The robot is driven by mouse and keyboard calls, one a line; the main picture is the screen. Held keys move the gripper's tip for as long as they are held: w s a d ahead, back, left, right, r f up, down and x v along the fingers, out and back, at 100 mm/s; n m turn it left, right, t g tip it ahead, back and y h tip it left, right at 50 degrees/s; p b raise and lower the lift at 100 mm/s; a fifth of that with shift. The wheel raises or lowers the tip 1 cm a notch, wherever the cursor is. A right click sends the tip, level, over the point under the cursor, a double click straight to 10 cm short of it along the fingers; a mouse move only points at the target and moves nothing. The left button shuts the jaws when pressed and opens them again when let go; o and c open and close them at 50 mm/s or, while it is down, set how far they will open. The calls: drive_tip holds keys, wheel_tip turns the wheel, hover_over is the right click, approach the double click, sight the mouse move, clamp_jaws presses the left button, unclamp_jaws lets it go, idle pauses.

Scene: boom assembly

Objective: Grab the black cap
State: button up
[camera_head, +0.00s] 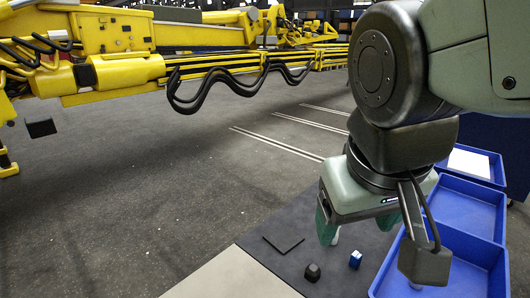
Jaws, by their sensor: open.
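A small black cap (312,272) stands on the dark mat (262,246) at the lower middle of the picture. My gripper (330,232) hangs above the mat, a little up and to the right of the cap in the picture. It is open, with its green fingers pointing down, and I see nothing held in it. The near finger and the body of my gripper hide part of the space between the fingers. The cap is apart from the fingers.
A small blue and white part (355,259) stands right of the cap. A flat dark square plate (283,243) lies left of it. Blue bins (468,207) line the right side, one with a white item (469,163). A yellow boom (120,72) spans the back left.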

drive_tip(key=w+d+f+n+g+h, duration=0.35)
drive_tip(key=w+f+h, duration=0.2)
drive_tip(key=f, duration=0.25)
drive_tip(key=n+t+h, duration=0.5)
drive_tip(key=n+t, duration=0.1)
drive_tip(key=n, duration=1)
approach(310, 272)
drive_tip(key=s+d+r, duration=0.2)
drive_tip(key=d+r, duration=0.3)
drive_tip(key=r, duration=0.4)
drive_tip(key=f+n+t, duration=0.1)
drive_tip(key=f+n, duration=0.1)
drive_tip(key=f, duration=0.1)
drive_tip(key=a+f+n+t+y, duration=0.1)
drive_tip(key=f+n, duration=0.1)
drive_tip(key=f, duration=0.1)
drive_tip(key=a+f+n+t+y, duration=0.1)
drive_tip(key=f+n, duration=0.1)
drive_tip(key=f, duration=0.2)
drive_tip(key=shift+w+a, duration=0.1)
drive_tip(key=shift+w, duration=0.25)
drive_tip(key=x, duration=0.5)
drive_tip(key=shift+f, duration=0.1)
drive_tip(key=shift+w+a+x, duration=0.1)
drive_tip(key=shift+w+x, duration=0.05)
drive_tip(key=shift+x, duration=1.25)
drive_tip(key=shift+w+a+x, duration=0.1)
drive_tip(key=shift+x, duration=1.25)
drive_tip(key=c, duration=1.1)
